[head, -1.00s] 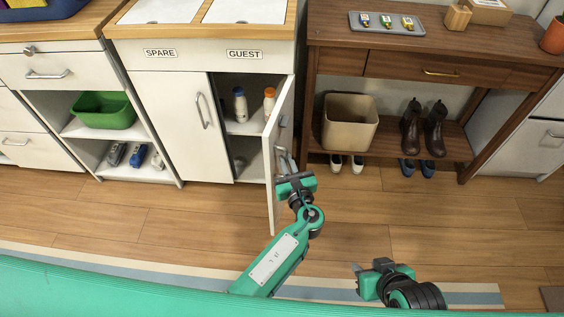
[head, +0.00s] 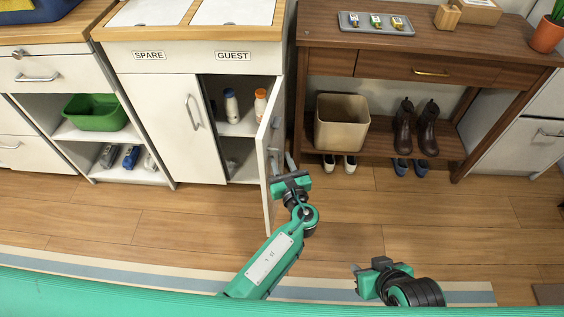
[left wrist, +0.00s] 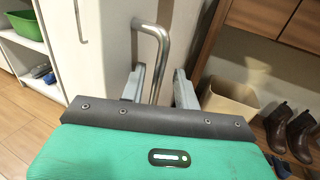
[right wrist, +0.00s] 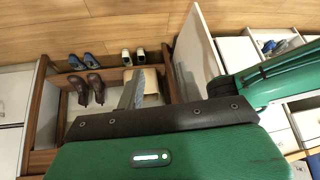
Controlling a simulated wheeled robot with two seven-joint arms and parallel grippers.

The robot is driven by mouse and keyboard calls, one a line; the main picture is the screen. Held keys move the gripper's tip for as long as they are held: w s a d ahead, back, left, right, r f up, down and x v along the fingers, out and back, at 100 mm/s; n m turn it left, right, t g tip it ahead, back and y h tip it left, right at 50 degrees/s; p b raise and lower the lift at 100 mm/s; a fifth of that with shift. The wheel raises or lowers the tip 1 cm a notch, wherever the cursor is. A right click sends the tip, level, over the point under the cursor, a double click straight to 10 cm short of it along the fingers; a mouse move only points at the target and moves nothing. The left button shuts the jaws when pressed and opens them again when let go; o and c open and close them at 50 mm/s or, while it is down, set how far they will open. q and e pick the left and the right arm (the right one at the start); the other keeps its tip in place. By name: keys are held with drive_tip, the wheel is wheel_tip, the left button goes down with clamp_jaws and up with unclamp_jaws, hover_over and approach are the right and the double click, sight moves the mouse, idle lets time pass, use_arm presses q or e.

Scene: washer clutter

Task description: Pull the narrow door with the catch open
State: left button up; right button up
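The narrow door (head: 267,178) under the GUEST label stands swung well out from its cabinet, and the inside shows. A small grey fitting, perhaps the catch, is high on its outer face (head: 275,123). Its metal bar handle shows in the left wrist view (left wrist: 162,48). My left gripper (head: 283,165) is at that handle. In the left wrist view its two fingers (left wrist: 159,88) are apart, one on each side of the bar, with a gap visible on the right. My right gripper (head: 357,268) is low over the floor, its fingers together and empty (right wrist: 131,90).
A white bottle (head: 231,106) and an orange-capped bottle (head: 260,104) stand inside the cabinet. The wider door (head: 165,130) beside it is shut. Right of the open door, a wooden console (head: 430,62) holds a beige bin (head: 341,123) and boots (head: 416,128). The front floor is clear.

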use_arm(q)
drive_tip(key=shift+s, duration=0.2)
use_arm(e)
drive_tip(key=shift+s, duration=0.1)
